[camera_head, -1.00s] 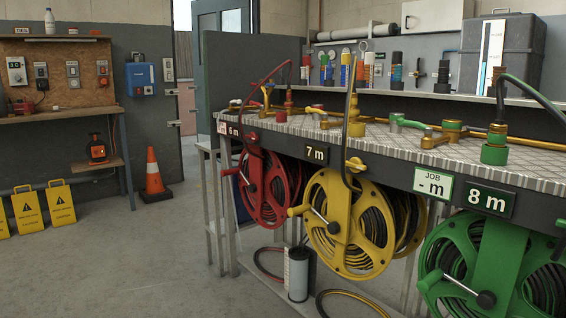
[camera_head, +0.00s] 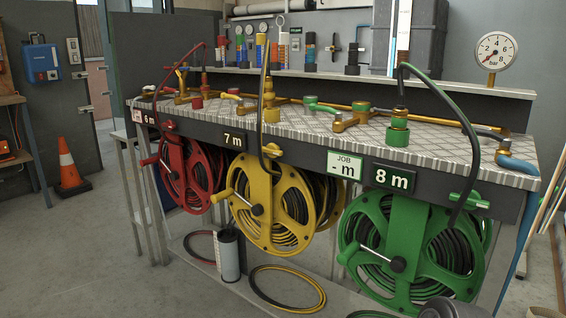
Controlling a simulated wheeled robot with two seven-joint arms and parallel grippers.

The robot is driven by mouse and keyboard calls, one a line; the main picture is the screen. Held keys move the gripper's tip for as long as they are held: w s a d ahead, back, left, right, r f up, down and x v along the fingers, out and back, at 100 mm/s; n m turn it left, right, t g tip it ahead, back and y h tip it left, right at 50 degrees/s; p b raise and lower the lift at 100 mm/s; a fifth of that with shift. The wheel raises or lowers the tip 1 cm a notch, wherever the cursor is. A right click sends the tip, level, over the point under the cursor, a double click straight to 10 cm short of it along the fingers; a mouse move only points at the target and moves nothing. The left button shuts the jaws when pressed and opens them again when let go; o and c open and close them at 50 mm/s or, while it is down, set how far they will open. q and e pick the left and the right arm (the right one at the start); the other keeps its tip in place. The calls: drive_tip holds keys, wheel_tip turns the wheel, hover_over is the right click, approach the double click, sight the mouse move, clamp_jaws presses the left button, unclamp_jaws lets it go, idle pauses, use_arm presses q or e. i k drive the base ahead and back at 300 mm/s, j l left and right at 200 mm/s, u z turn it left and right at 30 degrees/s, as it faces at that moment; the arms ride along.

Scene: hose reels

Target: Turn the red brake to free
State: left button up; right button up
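The red hose reel (camera_head: 186,176) hangs under the left end of the bench, with black hose wound on it. A small red knob (camera_head: 168,125), which looks like the red brake, sits on the bench's front edge above this reel. It is small in view, and I cannot read its setting. A red hose fitting (camera_head: 197,101) stands on the bench top behind it. Neither gripper can be made out in the head view.
The yellow reel (camera_head: 270,205) and green reel (camera_head: 408,250) hang to the right of the red one. A grey cylinder (camera_head: 229,255) stands below the bench (camera_head: 300,130). A traffic cone (camera_head: 68,170) stands at left. The floor in front is clear.

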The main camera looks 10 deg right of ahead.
sight(170, 125)
drive_tip(key=u, duration=1.75)
drive_tip(key=i, duration=5.3)
drive_tip(key=z, duration=4.25)
